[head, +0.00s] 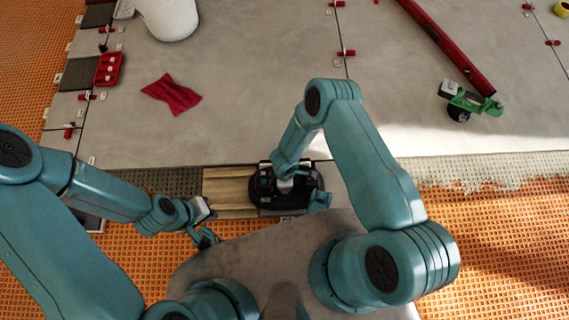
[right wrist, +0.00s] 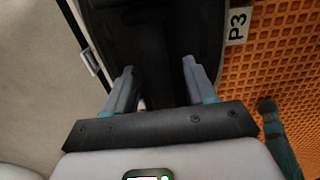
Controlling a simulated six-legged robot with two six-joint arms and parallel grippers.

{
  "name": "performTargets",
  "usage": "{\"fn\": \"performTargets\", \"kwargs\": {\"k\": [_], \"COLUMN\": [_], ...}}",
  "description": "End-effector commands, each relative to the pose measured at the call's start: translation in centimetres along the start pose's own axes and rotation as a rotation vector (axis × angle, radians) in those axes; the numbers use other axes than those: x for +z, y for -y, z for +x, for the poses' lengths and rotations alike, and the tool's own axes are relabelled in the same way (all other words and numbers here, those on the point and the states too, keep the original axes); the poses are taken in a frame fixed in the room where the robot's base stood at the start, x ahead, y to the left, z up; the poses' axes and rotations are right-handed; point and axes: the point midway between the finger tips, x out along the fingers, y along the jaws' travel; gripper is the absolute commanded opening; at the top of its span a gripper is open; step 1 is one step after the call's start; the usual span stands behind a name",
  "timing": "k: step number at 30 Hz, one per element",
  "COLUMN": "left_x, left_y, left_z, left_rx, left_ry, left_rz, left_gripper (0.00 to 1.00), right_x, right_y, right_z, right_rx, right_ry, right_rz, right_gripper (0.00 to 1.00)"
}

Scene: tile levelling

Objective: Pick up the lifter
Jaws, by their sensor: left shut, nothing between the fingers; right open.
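The lifter (head: 264,203) is a black, oval device at the near edge of the floor, in the middle of the head view. My right gripper (head: 287,183) is over it from above and hides part of its top. In the right wrist view, the fingers of my right gripper (right wrist: 158,72) are apart, with the lifter's black body (right wrist: 150,30) beyond and between them. I cannot tell whether they touch it. My left gripper (head: 208,224) is shut and empty, left of the lifter and apart from it.
A wooden board (head: 227,188) lies just left of the lifter. A red cloth (head: 172,94), a red tray (head: 109,69), a long red level (head: 447,43) and a green and black tool (head: 466,102) lie farther off. A label reading P3 (right wrist: 237,25) is beside the lifter.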

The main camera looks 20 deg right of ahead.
Motion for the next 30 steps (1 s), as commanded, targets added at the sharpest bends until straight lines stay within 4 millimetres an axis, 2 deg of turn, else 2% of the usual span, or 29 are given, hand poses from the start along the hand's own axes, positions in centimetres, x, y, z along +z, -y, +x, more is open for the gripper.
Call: {"fn": "performTargets", "kwargs": {"k": [26,29,30], "left_x": [0.01,0.02,0.02], "left_y": [0.10,0.10,0.10], "left_z": [0.33,0.33,0.33], "left_rx": [0.000,0.000,0.000], "left_ry": [0.000,0.000,0.000], "left_rz": [0.001,0.001,0.001], "left_gripper": [0.00,0.00,0.00], "right_x": [-0.02,-0.02,-0.02], "right_y": [0.01,0.01,0.01], "right_z": [0.31,0.31,0.31], "right_rx": [0.000,0.000,0.000], "right_ry": [0.000,0.000,0.000], "right_rz": [-0.001,-0.001,-0.001], "right_gripper": [0.55,0.26,0.13]}}
